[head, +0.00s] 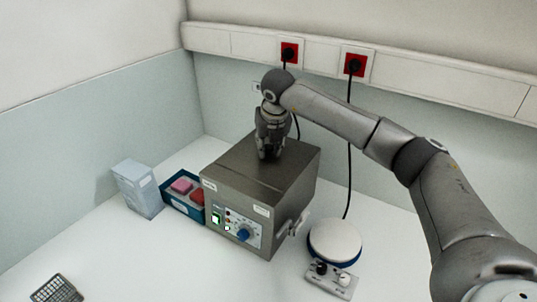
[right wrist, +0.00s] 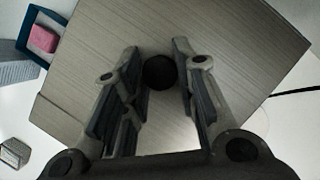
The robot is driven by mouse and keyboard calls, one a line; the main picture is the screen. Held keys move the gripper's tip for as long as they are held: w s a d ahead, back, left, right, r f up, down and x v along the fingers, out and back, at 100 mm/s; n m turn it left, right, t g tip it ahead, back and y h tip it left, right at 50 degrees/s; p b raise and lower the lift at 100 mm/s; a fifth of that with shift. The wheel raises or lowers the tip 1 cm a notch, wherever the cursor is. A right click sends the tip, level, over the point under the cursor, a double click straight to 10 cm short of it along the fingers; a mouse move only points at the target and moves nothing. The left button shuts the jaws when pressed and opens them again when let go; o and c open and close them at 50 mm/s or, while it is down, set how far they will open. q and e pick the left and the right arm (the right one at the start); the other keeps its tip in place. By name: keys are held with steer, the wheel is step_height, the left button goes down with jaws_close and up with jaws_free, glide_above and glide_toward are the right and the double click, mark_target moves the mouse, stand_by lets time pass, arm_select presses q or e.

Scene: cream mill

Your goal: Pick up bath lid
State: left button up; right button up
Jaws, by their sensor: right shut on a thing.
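The bath (head: 235,215) is a grey metal box with a blue dial and green-lit switches on its front. Its flat brushed-metal lid (head: 240,175) lies on top and looks seated; it fills much of the right wrist view (right wrist: 215,45). My right gripper (head: 268,154) points down at the middle of the lid. In the right wrist view the fingers of this gripper (right wrist: 157,65) stand either side of the lid's round black knob (right wrist: 160,73), closed on it. My left gripper is out of view.
A blue tray (head: 170,199) with pink and red items and a pale box (head: 137,189) stand left of the bath. A round white-topped device (head: 335,240) stands at its right. A dark rack (head: 58,290) lies front left. Cables hang from red wall sockets (head: 354,65) behind.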

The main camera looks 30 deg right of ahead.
mark_target(269, 148)
steer(key=shift+c, duration=0.6)
steer(key=shift+w, duration=0.1)
steer(key=shift+r, duration=0.15)
steer(key=shift+r+b, duration=0.45)
steer(key=shift+b, duration=0.25)
steer(key=b+v, duration=0.1)
steer(key=v, duration=0.1)
steer(key=shift+w+r+b, duration=0.1)
steer(key=shift+r+b, duration=0.25)
steer(key=shift+b, duration=0.05)
steer(key=s+a+r+b, duration=0.2)
steer(key=s+a+r, duration=0.2)
steer(key=s+r, duration=0.7)
steer(key=shift+s+a+r+b, duration=0.25)
steer(key=shift+s+a+b, duration=0.1)
steer(key=shift+s, duration=0.5)
